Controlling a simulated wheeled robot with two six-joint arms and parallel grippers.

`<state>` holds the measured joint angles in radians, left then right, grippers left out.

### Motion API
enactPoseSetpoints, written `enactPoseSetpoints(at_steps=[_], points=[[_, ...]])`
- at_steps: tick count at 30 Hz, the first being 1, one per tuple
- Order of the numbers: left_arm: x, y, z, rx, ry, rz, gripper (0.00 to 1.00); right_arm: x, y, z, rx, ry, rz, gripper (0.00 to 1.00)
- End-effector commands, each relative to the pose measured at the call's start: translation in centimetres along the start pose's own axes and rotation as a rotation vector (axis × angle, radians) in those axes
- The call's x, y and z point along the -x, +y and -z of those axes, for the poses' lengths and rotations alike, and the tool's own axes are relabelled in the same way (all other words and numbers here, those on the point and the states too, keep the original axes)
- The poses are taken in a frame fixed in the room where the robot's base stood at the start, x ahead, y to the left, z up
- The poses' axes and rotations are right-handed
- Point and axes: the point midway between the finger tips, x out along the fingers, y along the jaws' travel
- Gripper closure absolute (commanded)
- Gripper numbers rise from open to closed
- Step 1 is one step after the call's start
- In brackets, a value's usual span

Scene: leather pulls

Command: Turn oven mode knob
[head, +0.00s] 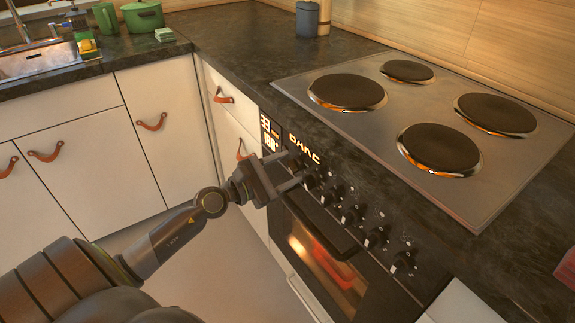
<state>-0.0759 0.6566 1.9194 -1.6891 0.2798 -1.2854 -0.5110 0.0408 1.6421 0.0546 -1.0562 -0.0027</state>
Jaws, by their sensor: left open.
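The oven's black control panel (345,205) slopes down to the right under the counter edge, with a row of several dark knobs. I cannot tell from the markings which one is the mode knob. The knob at the upper left end (312,179) is closest to my left gripper (296,165). My left gripper is open, its two fingers pointing at the panel's left end, just below the lit display (269,134). The fingers partly cover that end of the panel, and I cannot tell whether they touch a knob. My right gripper is out of view.
The oven door (350,275) with its dark handle (318,225) lies below the knobs, glowing inside. A hob (385,128) with dark plates sits above on the dark counter. White cabinets with leather pulls (152,122) stand at left. Open floor shows below my arm.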

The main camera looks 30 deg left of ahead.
Motion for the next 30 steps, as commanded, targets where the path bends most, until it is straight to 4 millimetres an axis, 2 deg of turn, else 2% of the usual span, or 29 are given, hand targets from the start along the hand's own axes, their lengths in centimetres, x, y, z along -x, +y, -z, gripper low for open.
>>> enactPoseSetpoints(at_steps=[4,12,22,30], points=[[-0.63,-0.04,-0.05,0.001,0.000,0.001,0.45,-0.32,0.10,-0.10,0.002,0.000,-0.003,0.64],[-0.67,-0.06,0.00,0.001,0.000,0.001,0.47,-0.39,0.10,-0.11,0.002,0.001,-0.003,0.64],[-0.65,-0.05,-0.01,0.000,0.001,0.001,0.88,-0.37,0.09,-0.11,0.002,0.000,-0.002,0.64],[-0.64,-0.01,-0.06,0.033,0.001,0.001,0.88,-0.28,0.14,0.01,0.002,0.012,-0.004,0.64]])
